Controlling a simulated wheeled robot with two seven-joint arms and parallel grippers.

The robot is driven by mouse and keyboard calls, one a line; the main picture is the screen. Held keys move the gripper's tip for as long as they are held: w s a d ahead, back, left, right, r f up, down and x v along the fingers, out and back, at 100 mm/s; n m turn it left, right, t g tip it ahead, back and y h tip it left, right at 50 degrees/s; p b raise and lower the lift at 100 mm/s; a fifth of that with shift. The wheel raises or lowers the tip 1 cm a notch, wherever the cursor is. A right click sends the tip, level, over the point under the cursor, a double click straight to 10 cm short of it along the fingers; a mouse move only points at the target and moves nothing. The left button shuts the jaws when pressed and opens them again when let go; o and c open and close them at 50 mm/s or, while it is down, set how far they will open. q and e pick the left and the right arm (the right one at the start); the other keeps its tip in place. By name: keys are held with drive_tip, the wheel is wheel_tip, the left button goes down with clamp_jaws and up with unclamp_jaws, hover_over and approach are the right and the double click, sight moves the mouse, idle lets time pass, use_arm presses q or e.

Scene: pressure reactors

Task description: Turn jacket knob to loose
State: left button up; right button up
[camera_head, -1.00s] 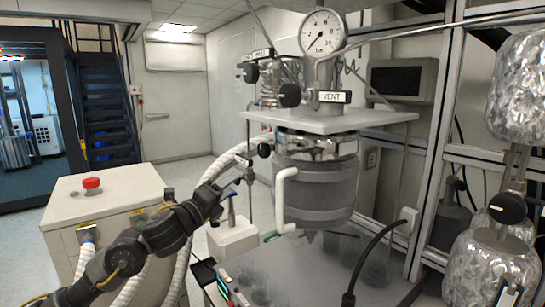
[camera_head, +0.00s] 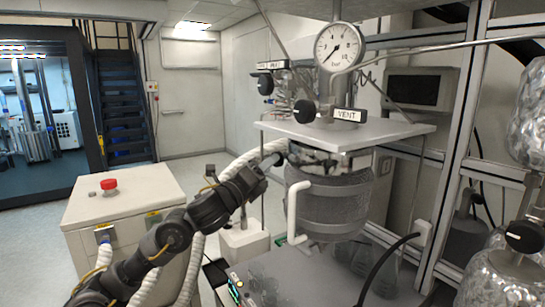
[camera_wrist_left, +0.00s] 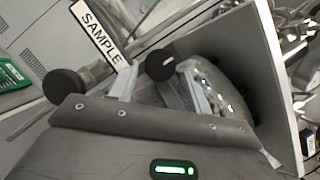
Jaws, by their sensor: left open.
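The metal reactor vessel (camera_head: 328,210) hangs under a white plate (camera_head: 345,132). My left gripper (camera_head: 272,163) is open at the vessel's upper left side, just below the plate. In the left wrist view, a small black knob with a light mark (camera_wrist_left: 160,65) sits between the open fingers of my left gripper (camera_wrist_left: 158,78); I cannot tell whether they touch it. A larger black knob (camera_wrist_left: 65,87) is to the left, below a SAMPLE label (camera_wrist_left: 100,32). No jacket label is readable, so I cannot tell for sure which knob is the jacket knob. My right gripper is out of view.
Above the plate are a pressure gauge (camera_head: 339,47), a black knob (camera_head: 304,111) and a VENT label (camera_head: 347,115). A white cabinet with a red button (camera_head: 108,184) stands at the left. Metal framing (camera_head: 458,130) and foil-wrapped vessels (camera_head: 500,277) stand at the right.

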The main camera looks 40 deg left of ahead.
use_arm(q)
drive_tip(key=p+x, duration=0.1)
drive_tip(key=x, duration=0.1)
drive_tip(key=shift+w, duration=0.4)
drive_tip(key=shift+c, duration=0.2)
drive_tip(key=c, duration=0.7)
drive_tip(key=shift+o, duration=0.2)
drive_tip(key=n+g+p, duration=0.2)
drive_tip(key=n+p, duration=0.2)
drive_tip(key=n, duration=0.1)
drive_tip(key=n+g+p, duration=0.2)
drive_tip(key=n+p, duration=0.3)
drive_tip(key=n, duration=0.1)
drive_tip(key=r+n+g+p, duration=0.1)
drive_tip(key=n+g+p, duration=0.1)
drive_tip(key=n+p, duration=0.3)
drive_tip(key=shift+n, duration=0.5)
